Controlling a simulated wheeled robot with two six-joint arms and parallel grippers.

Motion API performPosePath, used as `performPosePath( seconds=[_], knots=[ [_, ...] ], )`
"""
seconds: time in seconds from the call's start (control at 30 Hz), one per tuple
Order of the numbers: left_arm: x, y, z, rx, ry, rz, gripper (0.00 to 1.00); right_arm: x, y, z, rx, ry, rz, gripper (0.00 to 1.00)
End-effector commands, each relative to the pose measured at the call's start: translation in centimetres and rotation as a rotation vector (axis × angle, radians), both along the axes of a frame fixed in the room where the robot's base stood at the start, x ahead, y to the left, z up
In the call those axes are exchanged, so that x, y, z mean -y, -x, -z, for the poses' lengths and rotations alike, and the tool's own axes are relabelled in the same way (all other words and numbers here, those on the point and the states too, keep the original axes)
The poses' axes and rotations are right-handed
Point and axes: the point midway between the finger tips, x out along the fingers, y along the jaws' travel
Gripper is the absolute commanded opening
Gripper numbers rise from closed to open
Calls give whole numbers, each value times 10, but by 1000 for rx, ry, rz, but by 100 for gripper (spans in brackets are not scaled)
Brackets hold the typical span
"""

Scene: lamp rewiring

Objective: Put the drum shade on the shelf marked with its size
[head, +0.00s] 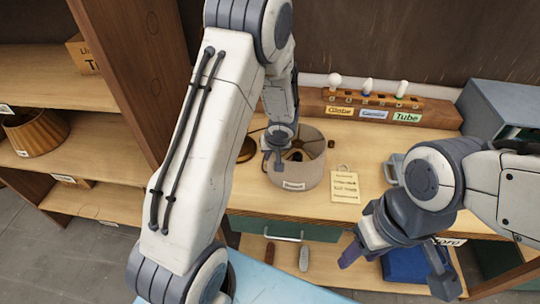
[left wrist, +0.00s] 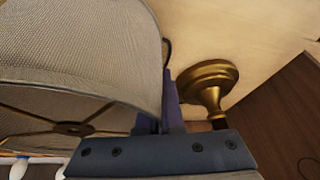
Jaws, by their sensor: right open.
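The drum shade (head: 297,172) is a beige cylinder with a small label on its front, unreadable here, upright at the workbench. My left gripper (head: 280,152) is at its rim. In the left wrist view the shade (left wrist: 80,50) fills the left side, its wire frame showing; the left gripper's fingers (left wrist: 160,115) lie close on both sides of its wall, seemingly clamped on it. The wooden shelf unit (head: 85,110) stands at the left with small labels, too small to read. My right gripper (head: 400,265) is open and empty in front of the bench.
A brass lamp base (left wrist: 210,82) stands close beside the shade. A pleated brown shade (head: 36,133) sits on the left shelves, with a cardboard box (head: 84,54) above. A note card (head: 345,185), a bulb rack (head: 365,105) and a grey box (head: 500,110) are on the bench.

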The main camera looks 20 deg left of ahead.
Motion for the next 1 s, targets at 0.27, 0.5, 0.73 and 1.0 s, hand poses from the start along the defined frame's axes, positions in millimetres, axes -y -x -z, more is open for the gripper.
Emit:
performPosePath(
  seconds=[0.27,0.5,0.73,1.0],
  knots=[
    [0,0,3,0,-1,0,33,0,0,5,0,0,0,50],
    [0,0,3,0,-1,0,33,0,0,5,0,0,0,50],
    [1,1,-7,2,0,1,33,0,0,-3,0,0,0,50],
    [17,16,-59,5,0,0,33,0,0,-11,0,0,1,50]
  ],
)
